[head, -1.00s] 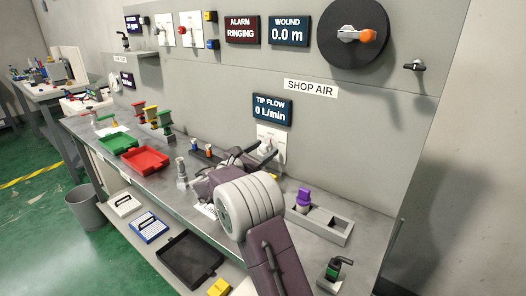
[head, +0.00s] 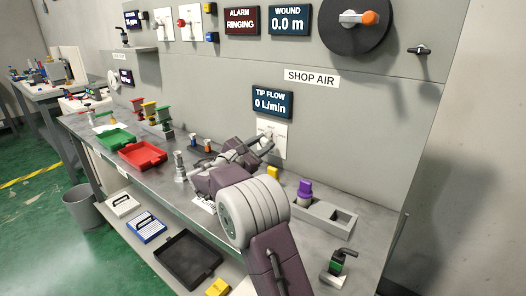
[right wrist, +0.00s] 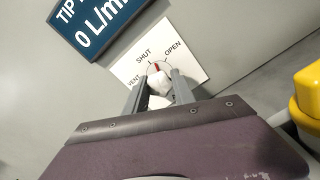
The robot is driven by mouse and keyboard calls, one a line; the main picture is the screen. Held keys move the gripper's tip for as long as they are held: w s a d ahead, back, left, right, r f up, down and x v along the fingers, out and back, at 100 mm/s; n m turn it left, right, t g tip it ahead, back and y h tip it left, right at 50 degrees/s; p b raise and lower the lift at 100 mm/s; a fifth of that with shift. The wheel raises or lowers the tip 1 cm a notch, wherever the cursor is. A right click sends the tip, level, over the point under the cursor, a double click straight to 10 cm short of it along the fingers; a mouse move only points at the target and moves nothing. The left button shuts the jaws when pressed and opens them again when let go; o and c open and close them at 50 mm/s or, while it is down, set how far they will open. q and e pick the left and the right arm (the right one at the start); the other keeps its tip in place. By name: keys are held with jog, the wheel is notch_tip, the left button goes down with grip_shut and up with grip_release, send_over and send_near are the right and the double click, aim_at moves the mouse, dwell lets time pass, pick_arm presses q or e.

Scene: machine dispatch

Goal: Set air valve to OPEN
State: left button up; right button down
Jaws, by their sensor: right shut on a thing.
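The air valve is a white plate (head: 281,131) on the wall panel, under the TIP FLOW display (head: 272,101), which reads 0 L/min. In the right wrist view the plate (right wrist: 190,58) carries the words VENT, SHUT and OPEN around a pale knob (right wrist: 158,82) with a red mark. The red mark points between SHUT and OPEN; its exact setting is hard to tell. My right gripper (right wrist: 158,84) has a finger on each side of the knob and is shut on it. In the head view, my right gripper (head: 265,144) partly hides the knob. My left gripper is not in view.
Below the valve, a grey holder (head: 330,222) with a purple-topped item (head: 305,189) stands on the bench. A yellow block (head: 273,172) sits near the wall. Red (head: 142,155) and green (head: 116,139) trays lie to the left. A green-black tool (head: 337,262) stands at the front right.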

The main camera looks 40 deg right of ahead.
jog(key=m+b, duration=0.1)
jog(key=m, duration=0.1)
jog(key=m+b, duration=0.1)
jog(key=b, duration=0.1)
jog(key=m+b, duration=0.2)
jog(key=shift+f+m, duration=0.3)
jog(key=shift+r+m+b, duration=0.25)
jog(key=shift+m+b, duration=1.25)
jog(key=shift+b, duration=0.1)
jog(key=c, duration=1.1)
grip_release()
jog(key=shift+o, duration=0.2)
jog(key=shift+a+r, duration=0.1)
jog(key=p+v, duration=0.1)
jog(key=v, duration=0.7)
jog(key=shift+s+a, duration=0.1)
jog(key=shift+a, duration=0.3)
